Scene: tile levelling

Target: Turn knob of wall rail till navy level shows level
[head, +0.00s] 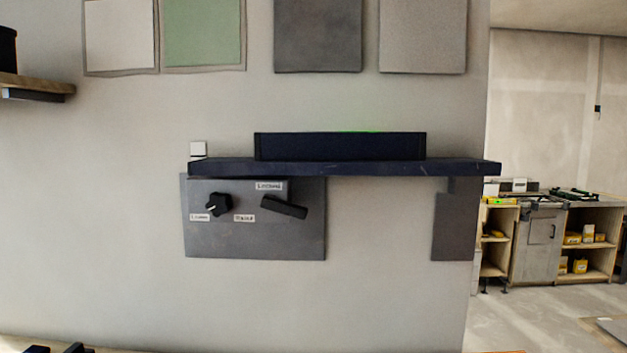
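The navy level (340,147) is a long dark block lying on top of the wall rail (460,168). A faint green glow shows along its top edge; no bubble or reading is legible. The rail is a dark navy bar that looks nearly horizontal. Below its left part, a grey panel (255,240) carries a black lobed knob (219,204) with a pale pointer mark toward the lower left. A black lever-like handle (284,207) sits right of the knob, slanting down to the right. Small labels on the panel are too blurred to read. I cannot make out either gripper.
A small white block (198,148) is at the rail's left end. A grey plate (454,228) hangs under its right part. Tile samples (318,35) are above, a wooden shelf (35,84) at left. Unclear dark items (75,348) show at the bottom left. The wall before the panel is clear.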

